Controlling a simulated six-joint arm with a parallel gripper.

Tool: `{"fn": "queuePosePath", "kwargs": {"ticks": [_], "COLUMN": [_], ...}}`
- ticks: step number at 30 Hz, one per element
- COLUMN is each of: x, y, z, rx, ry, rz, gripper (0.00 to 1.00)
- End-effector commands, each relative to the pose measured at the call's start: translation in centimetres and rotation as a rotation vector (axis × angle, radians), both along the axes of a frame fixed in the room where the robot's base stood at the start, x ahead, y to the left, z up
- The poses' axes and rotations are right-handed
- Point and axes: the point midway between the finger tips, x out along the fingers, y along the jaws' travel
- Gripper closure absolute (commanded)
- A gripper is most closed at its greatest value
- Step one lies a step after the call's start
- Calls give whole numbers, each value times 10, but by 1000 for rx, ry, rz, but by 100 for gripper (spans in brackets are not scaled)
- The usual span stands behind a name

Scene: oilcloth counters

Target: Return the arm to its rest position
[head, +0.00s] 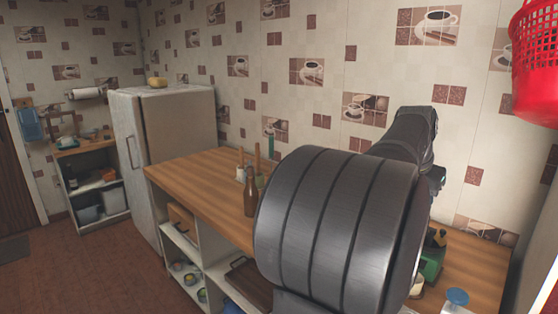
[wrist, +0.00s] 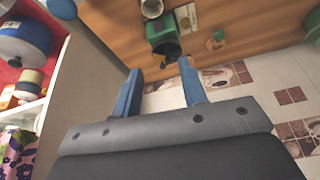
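My arm (head: 335,235) fills the middle right of the head view, a large dark grey ribbed cylinder close to the camera. Its far links reach over the right part of the wooden counter (head: 205,178). In the wrist view my gripper (wrist: 160,67) has two blue fingers spread apart. Nothing shows between them. Beyond the fingertips a green object (wrist: 163,38) stands on the counter; I cannot tell the distance between them. In the head view the gripper's fingers are hidden or too small to make out behind the arm.
A dark bottle (head: 250,195) stands on the counter left of my arm. A green object (head: 432,262) and a blue-topped item (head: 457,298) are at right. A red basket (head: 536,65) hangs upper right. The fridge (head: 165,135) stands left. Shelves with pots (wrist: 25,45) show at the wrist view's left.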

Motion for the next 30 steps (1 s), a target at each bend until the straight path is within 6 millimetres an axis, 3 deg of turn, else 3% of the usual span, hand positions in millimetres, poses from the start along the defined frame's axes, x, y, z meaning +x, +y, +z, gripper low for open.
{"fn": "queuePosePath", "kwargs": {"ticks": [20,30], "x": [60,67], "y": [-63,-78], "z": [2,-28], "rx": [3,3], "ry": [6,6], "rz": [-301,-321], "gripper": [61,61]}}
